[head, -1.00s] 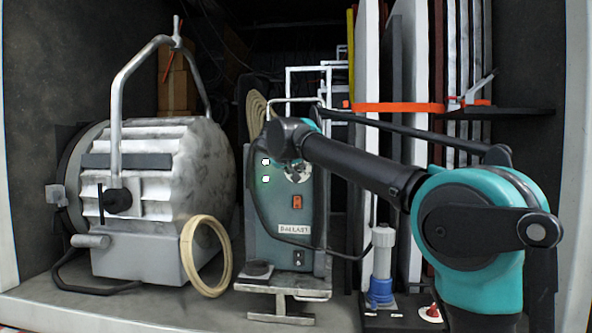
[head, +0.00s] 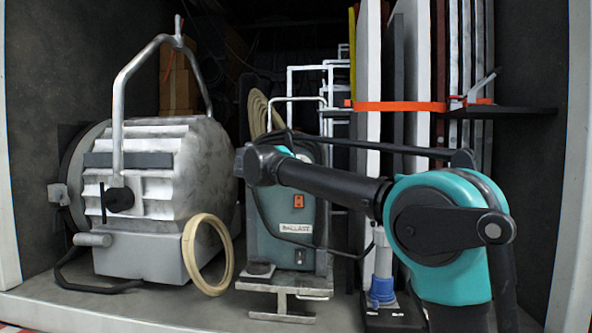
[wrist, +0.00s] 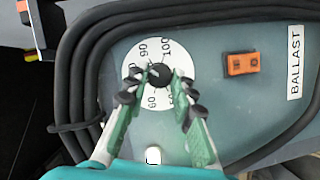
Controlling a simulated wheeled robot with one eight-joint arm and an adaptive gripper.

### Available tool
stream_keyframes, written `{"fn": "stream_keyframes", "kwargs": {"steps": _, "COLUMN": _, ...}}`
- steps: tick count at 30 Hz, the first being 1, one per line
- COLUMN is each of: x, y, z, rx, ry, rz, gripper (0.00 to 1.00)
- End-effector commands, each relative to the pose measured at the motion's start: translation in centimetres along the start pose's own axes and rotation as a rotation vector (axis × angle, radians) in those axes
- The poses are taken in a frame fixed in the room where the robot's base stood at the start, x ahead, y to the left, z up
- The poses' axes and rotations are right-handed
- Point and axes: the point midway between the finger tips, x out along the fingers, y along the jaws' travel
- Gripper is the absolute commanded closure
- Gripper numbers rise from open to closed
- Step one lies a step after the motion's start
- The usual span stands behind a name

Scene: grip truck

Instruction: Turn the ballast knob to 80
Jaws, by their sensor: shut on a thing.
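The ballast (head: 291,250) is a teal-grey box labelled BALLAST in the middle of the head view, where my arm hides its dial. In the wrist view, the white dial (wrist: 160,48) shows 90, 100 and 60; other numbers are partly covered by the fingers. The black knob (wrist: 159,75) is at the dial's centre, with a small light mark on its upper left side. My gripper (wrist: 157,85) is shut on the knob, one fingertip on each side. The left fingertip covers the dial's left edge. My gripper cannot be made out in the head view.
An orange switch (wrist: 243,64) is right of the dial. Thick black cables (wrist: 75,70) curve round the panel's left and top. A large lamp (head: 155,200) and a coiled cream ring (head: 207,255) stand left of the ballast. A grey-and-blue cylinder (head: 382,275) stands to its right.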

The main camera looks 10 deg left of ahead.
Motion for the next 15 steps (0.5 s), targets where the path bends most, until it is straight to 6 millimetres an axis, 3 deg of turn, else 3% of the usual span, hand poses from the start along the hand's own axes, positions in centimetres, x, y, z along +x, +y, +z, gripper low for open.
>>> {"fn": "stream_keyframes", "kwargs": {"steps": 15, "x": 0.02, "y": -0.3, "z": 0.01, "rx": -0.279, "ry": 0.001, "rz": 0.116, "gripper": 1.0}}
